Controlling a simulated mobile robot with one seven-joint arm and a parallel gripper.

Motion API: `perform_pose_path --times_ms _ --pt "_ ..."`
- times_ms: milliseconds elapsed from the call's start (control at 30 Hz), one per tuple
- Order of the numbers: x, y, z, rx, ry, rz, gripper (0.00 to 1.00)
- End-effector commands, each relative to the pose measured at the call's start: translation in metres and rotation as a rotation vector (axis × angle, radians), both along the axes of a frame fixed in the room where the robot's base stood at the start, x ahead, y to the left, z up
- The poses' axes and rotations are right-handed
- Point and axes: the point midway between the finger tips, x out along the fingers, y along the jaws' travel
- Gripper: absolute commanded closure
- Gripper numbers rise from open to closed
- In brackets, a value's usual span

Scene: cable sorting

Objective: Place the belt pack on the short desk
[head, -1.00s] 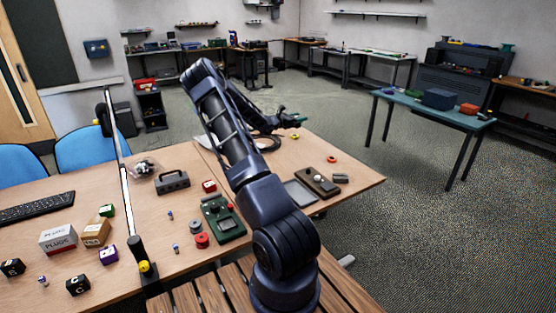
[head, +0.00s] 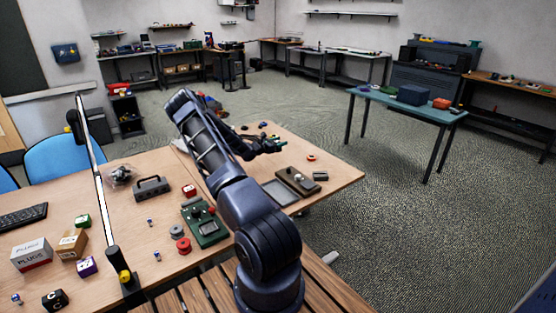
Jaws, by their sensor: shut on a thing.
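My gripper (head: 274,146) is small in the head view, over the far right part of the wooden desk (head: 335,172). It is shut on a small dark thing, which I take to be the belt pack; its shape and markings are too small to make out. A separate teal-topped table (head: 440,113) stands beyond a floor gap at the right. I cannot tell from the picture which surface is the short desk.
Near my arm, the wooden desk holds a brown device (head: 297,181), a grey tray (head: 279,194) and a green device (head: 204,226). Open floor lies at the right.

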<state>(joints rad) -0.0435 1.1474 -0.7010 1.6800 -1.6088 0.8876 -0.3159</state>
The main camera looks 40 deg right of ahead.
Motion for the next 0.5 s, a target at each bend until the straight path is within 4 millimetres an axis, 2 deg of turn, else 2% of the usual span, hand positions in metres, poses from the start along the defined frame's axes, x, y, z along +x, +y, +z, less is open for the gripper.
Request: perform_pose_path --times_ms 33,200,300,500 --pt "0.0 0.0 -0.013 0.0 0.002 0.0 0.72" --pt "0.0 -0.001 -0.044 0.0 0.001 0.0 0.72" --pt "0.0 0.0 -0.057 0.0 0.0 0.0 0.72" --pt "0.0 0.0 -0.066 -0.001 -0.001 0.0 0.72"
